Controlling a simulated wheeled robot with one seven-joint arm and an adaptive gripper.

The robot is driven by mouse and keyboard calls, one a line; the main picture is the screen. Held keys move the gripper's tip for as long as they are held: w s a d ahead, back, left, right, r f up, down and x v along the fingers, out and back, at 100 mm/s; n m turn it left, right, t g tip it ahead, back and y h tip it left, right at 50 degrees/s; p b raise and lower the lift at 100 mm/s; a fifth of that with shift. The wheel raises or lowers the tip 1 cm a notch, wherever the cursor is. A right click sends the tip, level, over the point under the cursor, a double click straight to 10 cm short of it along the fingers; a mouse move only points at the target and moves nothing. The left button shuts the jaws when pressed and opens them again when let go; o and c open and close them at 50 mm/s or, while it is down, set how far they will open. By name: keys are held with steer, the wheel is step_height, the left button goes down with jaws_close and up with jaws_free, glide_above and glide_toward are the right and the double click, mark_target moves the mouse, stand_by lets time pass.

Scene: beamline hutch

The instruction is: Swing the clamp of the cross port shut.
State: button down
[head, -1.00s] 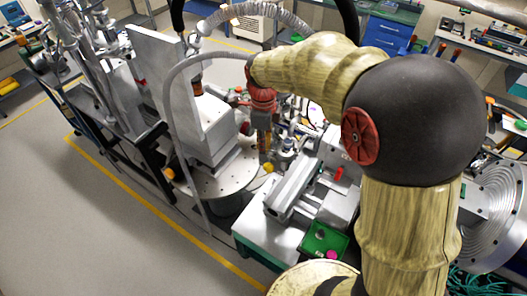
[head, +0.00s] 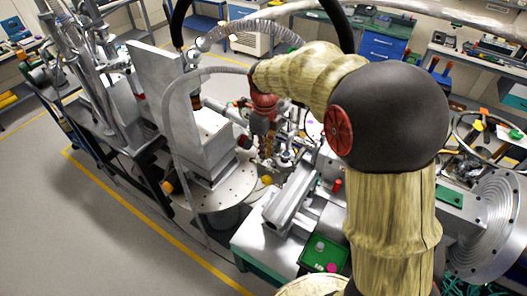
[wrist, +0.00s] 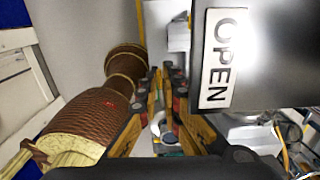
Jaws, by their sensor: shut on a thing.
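My gripper (head: 265,155) reaches down among the metal parts between the grey upright block and the rail stage in the head view. In the wrist view its amber fingers (wrist: 165,88) are close together, with a small pale metal part (wrist: 158,122) between them, which looks like the clamp of the cross port. The gripper is shut on it. How far the clamp is swung cannot be told, as the fingers hide most of it. The cross port itself is not clearly distinguishable in the head view.
A brown ribbed cylinder (wrist: 85,125) is close on the left. The grey upright block (head: 160,90), a round plate (head: 225,190) and a green tray (head: 325,252) surround the work area.

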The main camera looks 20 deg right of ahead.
steer(key=shift+w+d+r, duration=0.15)
steer(key=shift+w+d, duration=0.05)
steer(key=shift+w, duration=0.05)
steer(key=c, duration=2)
jaws_free()
steer(key=shift+w+d, duration=0.1)
steer(key=shift+d, duration=0.15)
steer(key=shift+c, duration=0.2)
step_height(320, 180, up, 12)
